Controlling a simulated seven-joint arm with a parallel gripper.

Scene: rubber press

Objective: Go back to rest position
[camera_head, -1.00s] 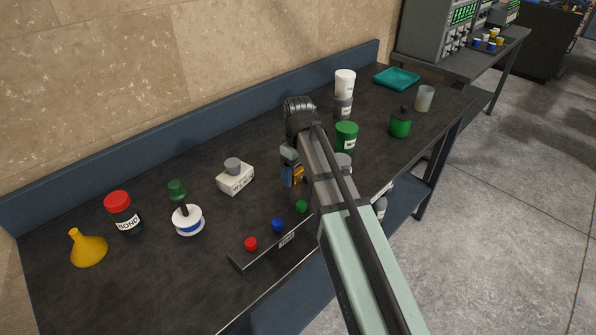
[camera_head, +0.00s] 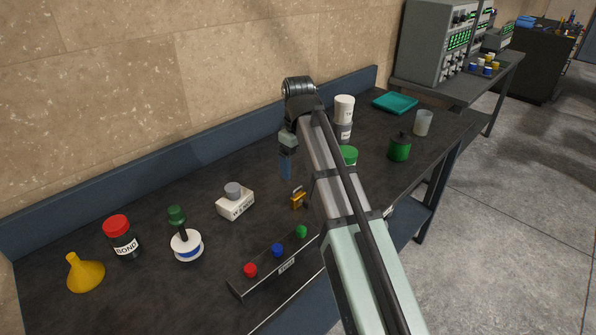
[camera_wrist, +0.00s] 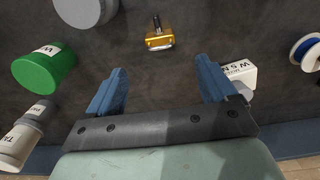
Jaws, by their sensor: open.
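My gripper (camera_head: 286,166) hangs above the dark workbench (camera_head: 130,295), fingers pointing down. In the wrist view its two blue fingers (camera_wrist: 160,90) are spread apart with nothing between them. A small brass-coloured block with a dark pin (camera_head: 298,200) stands on the bench below and in front of the gripper. The block also shows in the wrist view (camera_wrist: 159,42), beyond the fingertips and apart from them. My arm hides part of the bench's right middle.
Near the gripper are a white box with a grey knob (camera_head: 235,204), a button panel (camera_head: 275,264) and a green-lidded jar (camera_head: 348,156). The wall (camera_head: 120,80) rises behind.

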